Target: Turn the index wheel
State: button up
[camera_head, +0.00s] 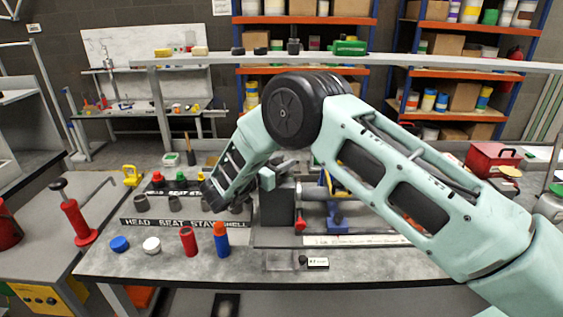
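My arm comes in from the lower right, bends at a dark round joint and runs down left over the bench. Its end seems to be a small pale link with a grey piece, perhaps my gripper (286,167), just above a black block (277,206). I cannot make out its fingers or whether it holds anything. I cannot pick out an index wheel for sure; part of the fixture (337,212), with blue and red parts right of the black block, is hidden behind my arm.
On the bench (140,262) stand a blue cap (119,244), a white cap (152,245), a red cylinder (188,241) and an orange-topped blue cylinder (221,240). Behind them is a strip lettered HEAD SEAT STAY SHELL (160,223). A red toolbox (492,160) stands at right. The bench's front edge is mostly clear.

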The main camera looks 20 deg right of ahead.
jog(key=shift+n+t, duration=0.3)
jog(key=shift+t, duration=0.1)
jog(key=shift+c, duration=0.3)
